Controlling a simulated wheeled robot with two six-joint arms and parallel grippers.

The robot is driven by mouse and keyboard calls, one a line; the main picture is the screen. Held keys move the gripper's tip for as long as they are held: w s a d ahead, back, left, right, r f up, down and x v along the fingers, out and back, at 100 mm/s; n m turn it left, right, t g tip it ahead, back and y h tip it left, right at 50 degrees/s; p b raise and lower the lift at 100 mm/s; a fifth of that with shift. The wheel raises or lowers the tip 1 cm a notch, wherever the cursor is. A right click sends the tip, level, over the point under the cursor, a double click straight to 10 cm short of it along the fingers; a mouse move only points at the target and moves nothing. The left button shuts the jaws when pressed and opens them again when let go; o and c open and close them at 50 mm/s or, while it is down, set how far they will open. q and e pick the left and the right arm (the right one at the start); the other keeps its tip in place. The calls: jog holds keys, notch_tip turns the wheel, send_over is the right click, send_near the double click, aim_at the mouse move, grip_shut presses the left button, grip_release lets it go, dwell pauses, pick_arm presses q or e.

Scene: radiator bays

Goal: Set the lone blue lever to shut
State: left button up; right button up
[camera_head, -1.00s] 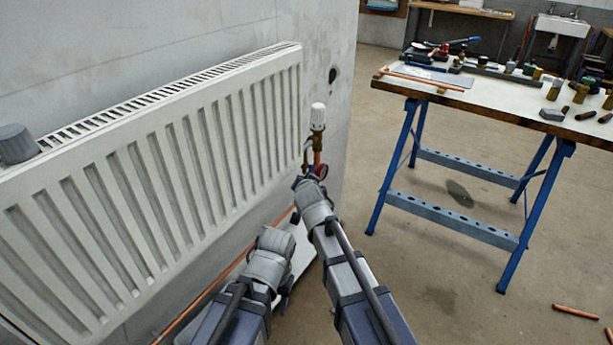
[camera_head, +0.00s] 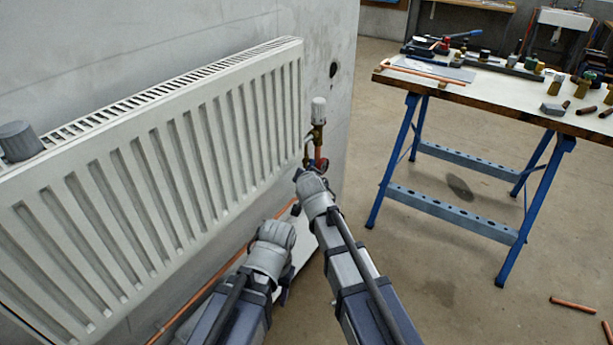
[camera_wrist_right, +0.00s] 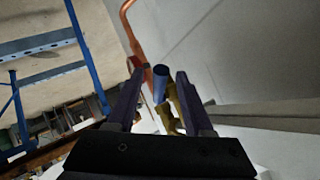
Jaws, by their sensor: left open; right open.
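The blue lever (camera_wrist_right: 160,84) stands between the two fingers of my right gripper (camera_wrist_right: 159,74) in the right wrist view. The fingers are open, with a gap visible on both sides of it. The lever sits beside brass fittings (camera_wrist_right: 174,106) and a copper pipe (camera_wrist_right: 138,48). In the head view my right wrist reaches to the valve (camera_head: 318,138) at the radiator's right end, and hides the lever. My left gripper (camera_head: 284,291) hangs low in front of the radiator, away from the valve; its fingers are mostly hidden behind its wrist.
A workbench (camera_head: 480,88) with blue legs and tools stands at right. Copper offcuts (camera_head: 573,304) lie on the floor. The floor between is clear.

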jog(key=p+v, duration=0.4)
jog(key=v, duration=0.3)
jog(key=shift+s+r, duration=0.2)
jog(key=shift+s, duration=0.15)
jog(key=f+n+t+b, duration=0.1)
jog(key=n+b, duration=0.4)
jog(key=n, duration=0.6)
jog(key=f+n+t+b, duration=0.2)
jog(key=n+b, duration=0.3)
jog(key=n, duration=0.6)
jog(key=f+n+t+b, duration=0.1)
jog(key=n+t+b, duration=0.2)
jog(key=n, duration=0.8)
jog(key=shift+w+f+n+b, duration=0.25)
jog(key=shift+f+n+b, duration=0.15)
jog(key=shift+b, duration=0.95)
